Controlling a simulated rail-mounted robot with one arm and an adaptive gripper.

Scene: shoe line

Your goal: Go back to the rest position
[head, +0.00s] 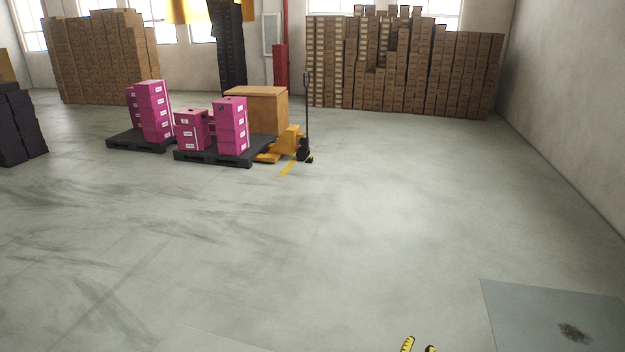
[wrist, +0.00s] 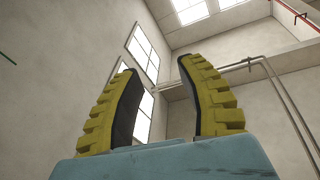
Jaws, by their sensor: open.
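My gripper (head: 419,346) shows only as yellow-and-black fingertips at the bottom edge of the head view, right of centre. In the wrist view my gripper (wrist: 158,108) has its two yellow ribbed fingers apart, with nothing between them. The fingers point up toward a wall with windows and the ceiling. The rest of my arm is out of the head view.
Open concrete floor fills the middle. Pink boxes (head: 232,127) stand on dark pallets (head: 190,157), beside a yellow pallet jack (head: 290,142). Stacked cartons (head: 400,75) line the back wall. A grey plate (head: 540,310) lies at lower right.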

